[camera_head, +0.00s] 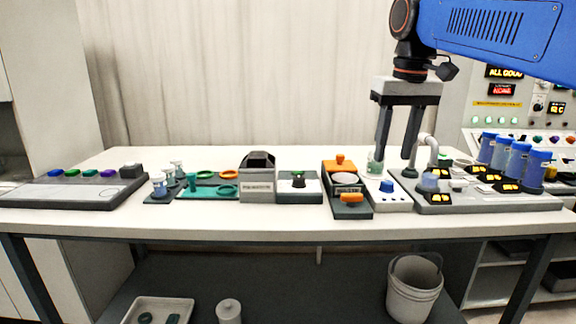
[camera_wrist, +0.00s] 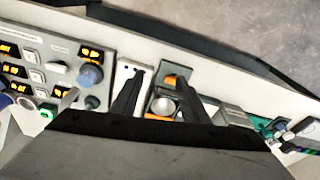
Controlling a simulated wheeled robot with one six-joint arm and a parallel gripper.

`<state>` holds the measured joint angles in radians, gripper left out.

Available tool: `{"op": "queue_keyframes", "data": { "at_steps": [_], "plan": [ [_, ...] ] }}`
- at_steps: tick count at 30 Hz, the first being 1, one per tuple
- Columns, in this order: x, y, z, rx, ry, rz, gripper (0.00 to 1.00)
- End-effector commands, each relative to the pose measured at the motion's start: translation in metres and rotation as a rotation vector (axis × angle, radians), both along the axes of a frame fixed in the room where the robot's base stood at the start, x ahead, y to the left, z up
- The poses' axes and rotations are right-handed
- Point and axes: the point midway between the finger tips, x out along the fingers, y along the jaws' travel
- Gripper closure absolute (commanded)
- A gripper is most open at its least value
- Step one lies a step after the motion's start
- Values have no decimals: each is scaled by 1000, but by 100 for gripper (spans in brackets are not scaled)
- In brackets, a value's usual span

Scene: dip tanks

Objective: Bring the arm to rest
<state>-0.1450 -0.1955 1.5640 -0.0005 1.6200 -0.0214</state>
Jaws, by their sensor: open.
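My gripper (camera_head: 396,167) hangs down from my blue arm at the right of the head view. Its two dark fingers are apart, with nothing held between them. The fingertips are over the right part of the white bench (camera_head: 217,222), above or behind a small white unit with a blue knob (camera_head: 386,186). In the wrist view my gripper (camera_wrist: 160,78) also shows open, its fingers over the orange and dark device (camera_wrist: 165,103). I cannot tell how far the fingertips are above the bench items.
A dip station with several blue cylinders (camera_head: 517,160) stands right of my gripper, with a pale curved spout (camera_head: 431,141) close by. Left are an orange-handled device (camera_head: 341,170), a grey box (camera_head: 257,184), a green tray (camera_head: 205,191) and a button panel (camera_head: 75,192). A bucket (camera_head: 413,290) sits below.

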Motion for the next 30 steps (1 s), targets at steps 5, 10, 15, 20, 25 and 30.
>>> {"op": "queue_keyframes", "data": {
  "at_steps": [5, 10, 15, 20, 25, 30],
  "plan": [
    [-44, -18, -46, 7, -51, -33, 59],
    [-84, -33, -98, 12, -100, -64, 59],
    [-126, -45, -155, 17, -150, -95, 59],
    [-164, -54, -213, 21, -195, -122, 59],
    [-196, -60, -267, 24, -235, -147, 59],
    [-213, -63, -297, 24, -256, -160, 59]
  ]
}}
